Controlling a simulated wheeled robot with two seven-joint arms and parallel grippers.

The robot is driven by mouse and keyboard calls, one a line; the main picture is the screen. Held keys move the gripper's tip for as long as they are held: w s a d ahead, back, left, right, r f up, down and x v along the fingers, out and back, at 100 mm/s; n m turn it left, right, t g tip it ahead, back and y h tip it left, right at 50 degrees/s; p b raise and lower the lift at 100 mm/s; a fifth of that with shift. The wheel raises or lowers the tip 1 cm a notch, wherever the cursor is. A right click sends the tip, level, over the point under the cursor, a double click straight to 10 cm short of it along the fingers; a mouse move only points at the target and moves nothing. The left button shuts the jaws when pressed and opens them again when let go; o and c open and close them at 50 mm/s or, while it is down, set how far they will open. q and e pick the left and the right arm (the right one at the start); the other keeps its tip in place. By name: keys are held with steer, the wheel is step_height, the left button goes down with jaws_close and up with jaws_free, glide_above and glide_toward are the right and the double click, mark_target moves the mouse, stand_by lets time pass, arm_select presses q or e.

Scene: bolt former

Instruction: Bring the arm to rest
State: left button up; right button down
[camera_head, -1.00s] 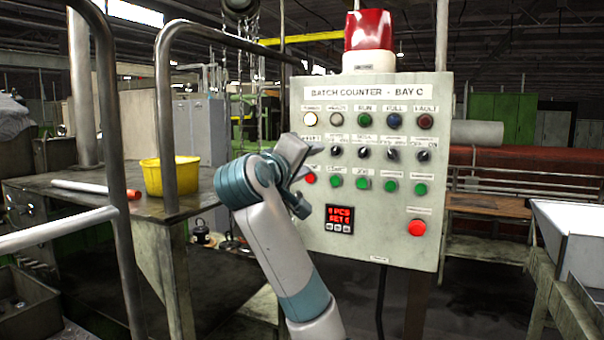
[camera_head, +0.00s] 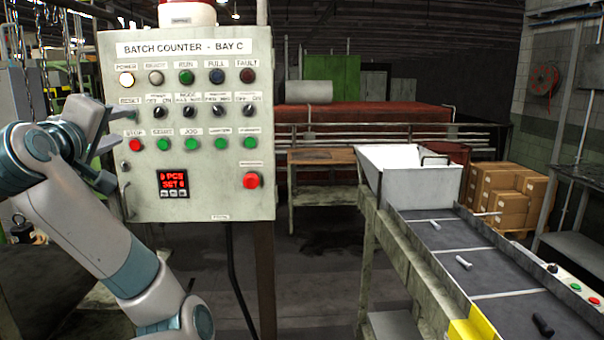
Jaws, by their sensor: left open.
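My left arm comes up from the lower left, and its gripper (camera_head: 118,148) is at the left edge of the batch counter panel (camera_head: 240,110). The fingers are apart and nothing shows between them. The gripper overlaps the panel's left edge in the picture, near the reset and stop labels; I cannot tell whether it touches. The red stop button (camera_head: 135,145) shows just right of the fingers. The panel's display (camera_head: 173,181) is lit in red, and the white power lamp (camera_head: 127,79) glows. My right gripper is not in view.
A conveyor (camera_head: 480,255) with several bolts runs along the right, with a white hopper (camera_head: 408,172) at its far end. Cardboard boxes (camera_head: 505,195) stand behind it. Open floor (camera_head: 320,270) lies between the panel post and the conveyor.

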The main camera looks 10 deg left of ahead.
arm_select(q)
steer(key=w+d+f+m+g+h, duration=0.1)
steer(key=d+f+m+g, duration=0.15)
steer(key=f, duration=0.85)
steer(key=w+d+f+m+g, duration=0.1)
steer(key=w+d+f+m, duration=0.15)
steer(key=f, duration=0.95)
steer(key=s+d+f+m+g+h, duration=0.1)
steer(key=s+d+f+m+g, duration=0.15)
steer(key=f, duration=0.75)
steer(key=s+d+f+m+g, duration=0.1)
steer(key=s+d+f+m, duration=0.15)
steer(key=f, duration=0.65)
steer(key=s+d+f+m+g+h, duration=0.1)
steer(key=s+d+f+m+g, duration=0.3)
steer(key=s+f, duration=1.15)
steer(key=s+d+f+m+g+h, duration=0.1)
steer(key=s+d+f, duration=0.4)
steer(key=s, duration=0.4)
steer(key=s+d+f+m+g+h, duration=0.1)
steer(key=s+d+f+m+g, duration=0.15)
steer(key=s+f, duration=0.65)
step_height(320, 180, down, 27)
steer(key=s, duration=0.2)
steer(key=s+a+f+g+b, duration=0.1)
steer(key=s+a+f+g, duration=0.1)
steer(key=s+f, duration=1.6)
steer(key=shift+a+f+y, duration=0.3)
steer(key=shift+f, duration=0.1)
